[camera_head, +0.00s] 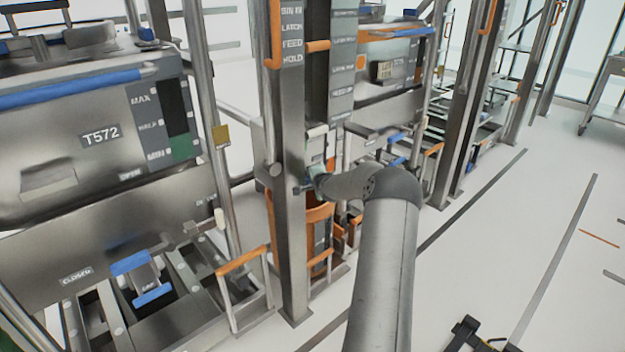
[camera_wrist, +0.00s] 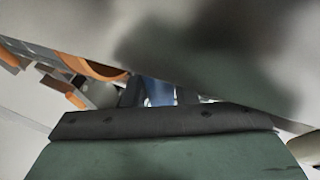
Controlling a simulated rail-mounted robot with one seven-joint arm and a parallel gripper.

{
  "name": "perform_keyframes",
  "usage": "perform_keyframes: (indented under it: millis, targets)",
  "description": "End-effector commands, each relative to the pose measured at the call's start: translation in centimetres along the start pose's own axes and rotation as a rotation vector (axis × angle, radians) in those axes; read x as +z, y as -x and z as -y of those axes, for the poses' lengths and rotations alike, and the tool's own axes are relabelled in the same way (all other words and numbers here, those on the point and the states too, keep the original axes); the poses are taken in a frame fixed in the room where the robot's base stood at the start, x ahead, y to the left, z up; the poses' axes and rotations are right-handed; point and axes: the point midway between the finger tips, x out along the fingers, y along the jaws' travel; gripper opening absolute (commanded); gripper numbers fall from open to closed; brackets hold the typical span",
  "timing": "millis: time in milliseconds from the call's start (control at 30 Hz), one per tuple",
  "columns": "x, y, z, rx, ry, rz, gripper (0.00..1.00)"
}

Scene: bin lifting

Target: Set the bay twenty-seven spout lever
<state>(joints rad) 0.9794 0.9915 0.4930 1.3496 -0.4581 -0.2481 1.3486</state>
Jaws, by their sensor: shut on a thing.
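My gripper (camera_head: 310,183) is at the upright steel post in the middle of the head view, small and partly hidden by my wrist. In the wrist view my gripper (camera_wrist: 160,97) shows two dark fingers with a blue piece (camera_wrist: 157,91) between them. It is shut on this piece, which looks like a lever handle. Most of the piece is hidden by the gripper body and by a blurred grey surface close to the camera. No label for bay twenty-seven is readable, so I cannot tell which bay this is.
A steel bin marked T572 (camera_head: 100,137) stands at the left, with a blue-handled part (camera_head: 130,263) below it. The steel post (camera_head: 290,230) stands close beside my gripper. Orange rails (camera_head: 243,260) stick out low down. The floor (camera_head: 510,240) at the right is largely clear.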

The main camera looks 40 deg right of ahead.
Motion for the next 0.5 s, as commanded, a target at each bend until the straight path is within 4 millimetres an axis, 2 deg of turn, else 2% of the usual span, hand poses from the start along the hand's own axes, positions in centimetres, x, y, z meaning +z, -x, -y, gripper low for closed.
perform_keyframes:
  millis: [500]
  targets:
    - [0.0, 0.02, 0.85, -0.013, -0.001, -0.002, 0.0]
